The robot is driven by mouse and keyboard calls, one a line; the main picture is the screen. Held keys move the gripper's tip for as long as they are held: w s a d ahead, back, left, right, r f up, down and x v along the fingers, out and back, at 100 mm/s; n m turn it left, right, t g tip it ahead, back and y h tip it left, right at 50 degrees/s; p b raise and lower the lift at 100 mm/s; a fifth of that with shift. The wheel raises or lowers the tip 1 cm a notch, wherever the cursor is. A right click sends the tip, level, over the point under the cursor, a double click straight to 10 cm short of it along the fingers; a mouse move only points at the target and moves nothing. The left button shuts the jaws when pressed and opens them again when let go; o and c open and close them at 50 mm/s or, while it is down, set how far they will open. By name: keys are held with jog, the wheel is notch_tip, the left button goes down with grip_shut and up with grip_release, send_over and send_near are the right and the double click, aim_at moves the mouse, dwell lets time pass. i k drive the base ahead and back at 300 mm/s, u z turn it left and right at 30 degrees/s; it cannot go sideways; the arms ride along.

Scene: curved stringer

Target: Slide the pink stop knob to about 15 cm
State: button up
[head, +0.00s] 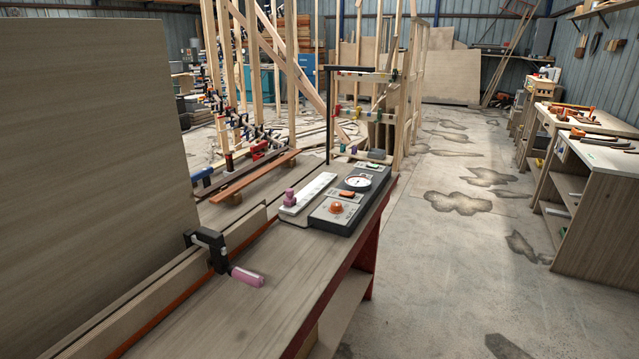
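The pink stop knob (289,197) stands upright at the near left end of a white scale strip (315,188). The strip lies on the bench and runs away from me toward the back right. Its markings are too small to read. My gripper is not in view, so its place relative to the knob cannot be seen.
A grey panel (341,208) with a round dial (357,183) and orange buttons sits right of the strip. A black clamp (209,244) with a pink handle (247,277) stands nearer on the fence. A large board (90,150) rises at left. The near wooden benchtop (250,315) is clear.

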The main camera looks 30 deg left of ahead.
aim_at(290, 200)
jog(key=u, duration=0.3)
jog(key=i, duration=0.9)
jog(key=u, duration=0.95)
jog(key=i, duration=0.55)
jog(key=u, duration=0.35)
jog(key=k, duration=0.95)
jog(key=u, duration=0.2)
jog(key=i, duration=0.95)
jog(key=z, duration=0.1)
